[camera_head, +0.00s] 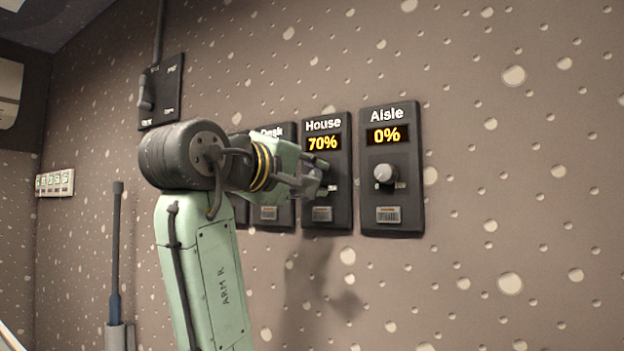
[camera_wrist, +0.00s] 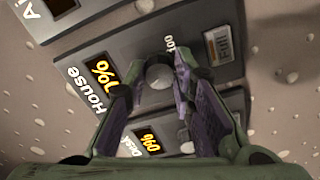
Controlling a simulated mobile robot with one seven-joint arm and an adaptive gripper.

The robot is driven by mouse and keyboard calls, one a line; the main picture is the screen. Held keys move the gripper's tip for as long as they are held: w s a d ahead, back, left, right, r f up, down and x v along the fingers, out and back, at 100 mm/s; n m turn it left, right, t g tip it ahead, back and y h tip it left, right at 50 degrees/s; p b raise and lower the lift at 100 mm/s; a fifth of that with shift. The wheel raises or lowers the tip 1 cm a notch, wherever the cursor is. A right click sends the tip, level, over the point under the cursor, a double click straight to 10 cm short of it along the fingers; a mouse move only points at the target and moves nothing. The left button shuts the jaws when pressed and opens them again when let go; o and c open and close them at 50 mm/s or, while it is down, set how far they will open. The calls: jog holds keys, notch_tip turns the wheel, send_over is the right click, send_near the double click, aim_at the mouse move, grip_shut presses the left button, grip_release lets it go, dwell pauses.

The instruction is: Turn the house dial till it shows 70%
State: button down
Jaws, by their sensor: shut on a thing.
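The house panel (camera_head: 340,212) is a dark plate on the wall, and its yellow display (camera_head: 323,143) reads 70%. It also shows in the wrist view, where the house display (camera_wrist: 100,70) is partly covered by a finger. The house dial (camera_wrist: 159,73) is a round grey knob between my fingertips. My gripper (camera_wrist: 160,76) is shut on this dial, with one finger on each side. In the head view my gripper (camera_head: 318,184) reaches the house panel from the left and hides most of the dial.
The aisle panel (camera_head: 408,207), right of the house panel, reads 0%, with a pale knob (camera_head: 385,175). The desk panel (camera_head: 286,214) is just left, partly behind my arm; its display (camera_wrist: 149,140) reads 0%. A black switch box (camera_head: 170,92) is higher on the left.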

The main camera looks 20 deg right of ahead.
jog(key=shift+n, duration=0.3)
dwell(0.4)
jog(key=c, duration=1.4)
grip_release()
jog(key=shift+o, duration=0.2)
jog(key=v, duration=1.2)
